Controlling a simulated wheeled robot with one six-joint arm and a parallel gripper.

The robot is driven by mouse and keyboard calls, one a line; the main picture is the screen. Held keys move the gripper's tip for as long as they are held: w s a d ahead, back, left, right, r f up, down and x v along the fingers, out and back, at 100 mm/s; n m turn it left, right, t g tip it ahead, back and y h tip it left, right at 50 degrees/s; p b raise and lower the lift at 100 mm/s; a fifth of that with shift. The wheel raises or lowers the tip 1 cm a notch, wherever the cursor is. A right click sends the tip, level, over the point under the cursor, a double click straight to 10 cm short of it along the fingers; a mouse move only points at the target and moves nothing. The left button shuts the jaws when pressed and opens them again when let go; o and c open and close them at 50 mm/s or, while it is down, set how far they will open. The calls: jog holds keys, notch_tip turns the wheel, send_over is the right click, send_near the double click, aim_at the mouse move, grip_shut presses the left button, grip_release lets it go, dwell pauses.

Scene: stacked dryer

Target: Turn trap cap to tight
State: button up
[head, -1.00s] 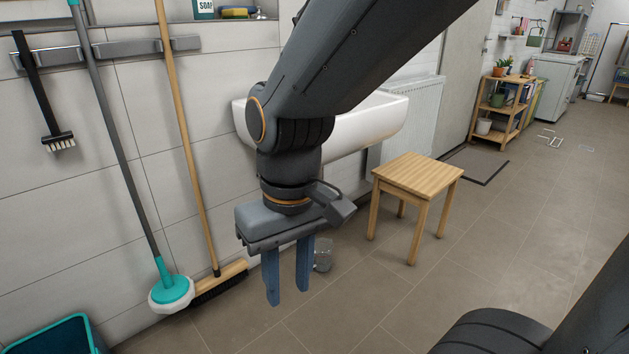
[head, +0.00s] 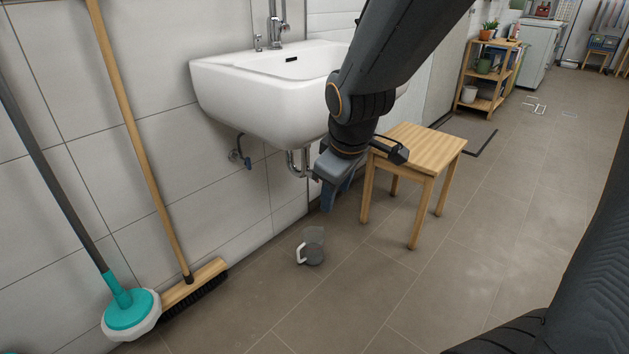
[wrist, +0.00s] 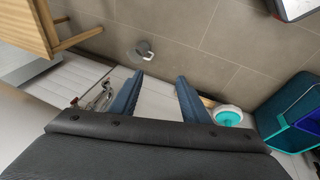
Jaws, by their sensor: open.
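The drain trap (head: 296,166) is a shiny metal pipe under the white sink (head: 270,95). Its right part is close to my gripper, and I cannot make out the cap clearly. The trap also shows in the wrist view (wrist: 98,97), left of my fingers. My gripper (head: 331,202) is in front of and to the right of the trap, with its blue fingers pointing down. In the wrist view the two fingers (wrist: 159,80) are apart with nothing between them. They do not touch the trap.
A wooden stool (head: 418,150) stands close on the right of my gripper. A broom (head: 195,286) and a teal mop (head: 130,312) lean at the left wall. The floor in front is free.

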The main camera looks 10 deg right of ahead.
jog(key=w+d+f+n+t+y+b, duration=0.35)
jog(key=w+f+n+b, duration=0.3)
jog(key=w+n, duration=0.45)
jog(key=w+d+f+n+t+y+b, duration=0.4)
jog(key=w+f+n, duration=0.3)
jog(key=w+n, duration=0.45)
jog(key=w+d+f+n+t+y+b, duration=0.25)
jog(key=w+f+n+b, duration=0.4)
jog(key=w+n, duration=0.5)
jog(key=shift+y, duration=0.4)
jog(key=b+x, duration=0.1)
jog(key=x, duration=0.1)
jog(key=b+x, duration=0.1)
jog(key=x, duration=0.2)
jog(key=b+x, duration=0.1)
jog(key=x, duration=0.1)
jog(key=shift+a, duration=0.6)
jog(key=shift+s, duration=0.1)
jog(key=c, duration=1)
